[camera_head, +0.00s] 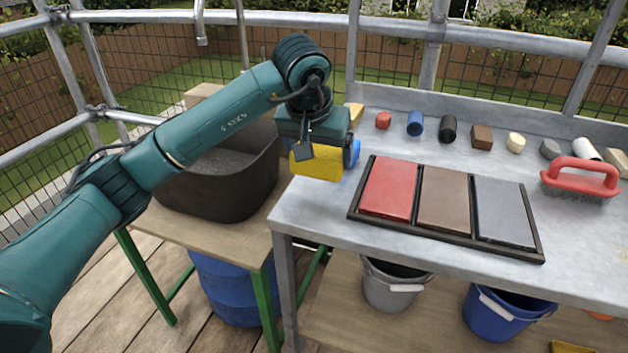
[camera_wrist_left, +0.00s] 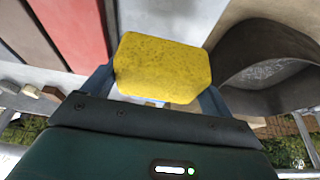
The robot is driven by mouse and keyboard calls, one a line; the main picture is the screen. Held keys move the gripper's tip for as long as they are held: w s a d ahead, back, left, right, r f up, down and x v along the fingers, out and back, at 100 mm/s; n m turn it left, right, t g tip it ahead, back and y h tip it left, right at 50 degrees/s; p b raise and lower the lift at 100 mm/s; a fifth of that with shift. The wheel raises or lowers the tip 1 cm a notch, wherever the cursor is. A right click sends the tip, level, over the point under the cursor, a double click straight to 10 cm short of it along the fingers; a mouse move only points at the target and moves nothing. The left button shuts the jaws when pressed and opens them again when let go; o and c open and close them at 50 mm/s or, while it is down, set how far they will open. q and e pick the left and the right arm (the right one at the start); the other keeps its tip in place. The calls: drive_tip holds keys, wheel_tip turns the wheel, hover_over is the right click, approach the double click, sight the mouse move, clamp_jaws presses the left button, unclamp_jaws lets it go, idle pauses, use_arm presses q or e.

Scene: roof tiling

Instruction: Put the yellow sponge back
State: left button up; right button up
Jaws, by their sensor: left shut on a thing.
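The yellow sponge (camera_head: 317,163) is held in my left gripper (camera_head: 325,160), which is shut on it. The sponge is at the left end of the grey metal table (camera_head: 320,213), near its corner, and looks to be above the surface. In the left wrist view the sponge (camera_wrist_left: 163,68) sits between the two blue-grey fingers (camera_wrist_left: 155,92). The gripper body hides part of the tabletop behind it. My right gripper is not in view.
A dark tub (camera_head: 225,180) stands on a wooden table at left. A framed tray (camera_head: 447,247) with red, brown and grey panels lies on the metal table. Several small blocks and cylinders, such as the black one (camera_head: 448,128), line the back. A red-handled brush (camera_head: 580,177) is at right.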

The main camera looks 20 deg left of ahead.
sight(319, 174)
use_arm(q)
drive_tip(key=shift+f+b, duration=0.3)
drive_tip(key=shift+f, duration=2.1)
